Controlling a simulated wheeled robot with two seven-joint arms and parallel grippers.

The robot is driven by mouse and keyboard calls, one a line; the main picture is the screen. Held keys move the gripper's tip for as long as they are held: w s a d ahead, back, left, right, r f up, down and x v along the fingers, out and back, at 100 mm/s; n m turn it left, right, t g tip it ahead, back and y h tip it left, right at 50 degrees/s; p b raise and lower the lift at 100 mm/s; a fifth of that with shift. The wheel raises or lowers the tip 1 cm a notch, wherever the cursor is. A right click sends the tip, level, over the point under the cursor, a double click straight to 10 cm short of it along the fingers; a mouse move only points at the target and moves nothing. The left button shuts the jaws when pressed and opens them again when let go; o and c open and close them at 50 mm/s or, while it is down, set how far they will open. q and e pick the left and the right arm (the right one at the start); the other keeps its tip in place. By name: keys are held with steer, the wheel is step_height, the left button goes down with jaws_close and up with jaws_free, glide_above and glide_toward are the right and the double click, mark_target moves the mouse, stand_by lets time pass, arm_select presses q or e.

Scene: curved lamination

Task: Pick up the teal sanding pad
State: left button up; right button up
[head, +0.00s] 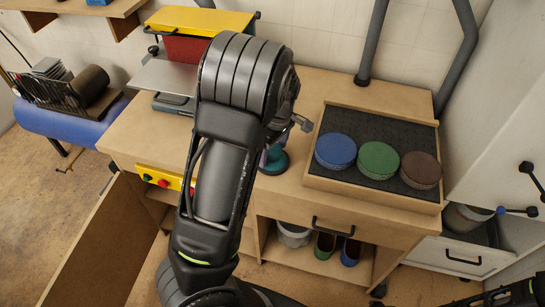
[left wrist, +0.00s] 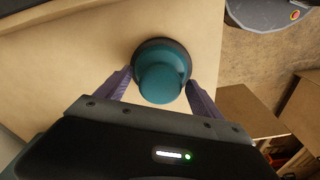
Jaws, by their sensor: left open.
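The teal sanding pad (left wrist: 162,75) is a round disc with a raised knob, lying on the wooden bench top near its front edge. In the head view the pad (head: 274,162) is partly hidden behind my left arm and gripper. My left gripper (left wrist: 160,90) is open, with one purple finger on each side of the knob. Whether the fingers touch it I cannot tell. In the head view my left gripper (head: 265,157) is mostly hidden by its own arm. Dark parts of my right arm show at the lower right corner; its fingers are not clear.
A wooden tray (head: 373,197) with a dark mat holds a blue disc (head: 336,151), a green disc (head: 380,160) and a brown disc (head: 421,170), right of the pad. A press with a yellow top (head: 200,21) stands at the back left. Grey pipes rise behind the tray.

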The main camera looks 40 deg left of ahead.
mark_target(273, 148)
arm_select(q)
steer(key=shift+c, duration=0.4)
steer(key=c, duration=1.5)
steer(key=shift+r, duration=0.1)
step_height(273, 148, up, 10)
steer(key=shift+f, duration=0.1)
